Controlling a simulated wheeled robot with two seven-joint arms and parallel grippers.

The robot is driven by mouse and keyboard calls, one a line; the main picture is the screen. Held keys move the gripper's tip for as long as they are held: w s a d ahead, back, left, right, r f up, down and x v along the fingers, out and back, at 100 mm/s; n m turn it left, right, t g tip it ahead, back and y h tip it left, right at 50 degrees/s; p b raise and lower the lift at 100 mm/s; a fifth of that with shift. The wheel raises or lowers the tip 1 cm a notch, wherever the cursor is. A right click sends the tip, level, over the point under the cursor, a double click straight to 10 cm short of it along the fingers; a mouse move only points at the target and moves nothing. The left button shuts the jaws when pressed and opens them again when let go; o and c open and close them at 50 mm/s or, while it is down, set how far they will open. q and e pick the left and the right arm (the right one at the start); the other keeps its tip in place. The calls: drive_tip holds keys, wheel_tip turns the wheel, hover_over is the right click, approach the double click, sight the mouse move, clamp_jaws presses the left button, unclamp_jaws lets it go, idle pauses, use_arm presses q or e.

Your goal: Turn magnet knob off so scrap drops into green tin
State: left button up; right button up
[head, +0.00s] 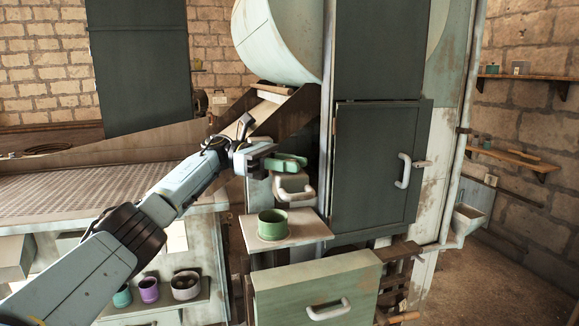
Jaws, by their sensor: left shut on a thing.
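The green tin (272,226) stands upright on a small pale shelf (305,229) in the middle of the head view. Its inside is mostly hidden by its rim. A green knob-like piece (289,163) sits above it, in front of the machine. My left gripper (270,157) reaches in from the left and is shut on this green piece, which I take for the magnet knob. The gripper covers part of it. I cannot make out any scrap. My right gripper is not in view.
A dark cabinet door with a white handle (404,170) stands right of the tin. A green drawer (316,290) is below the shelf. Several small pots, including a purple one (149,290), stand low on the left. A ribbed table (90,190) lies left of my gripper.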

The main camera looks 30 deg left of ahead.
use_arm(q)
drive_tip(key=shift+r+m+g, duration=0.1)
drive_tip(key=shift+m+g, duration=0.2)
drive_tip(key=shift+g, duration=0.1)
drive_tip(key=o, duration=1)
drive_tip(key=shift+d, duration=0.1)
drive_tip(key=shift+c, duration=0.2)
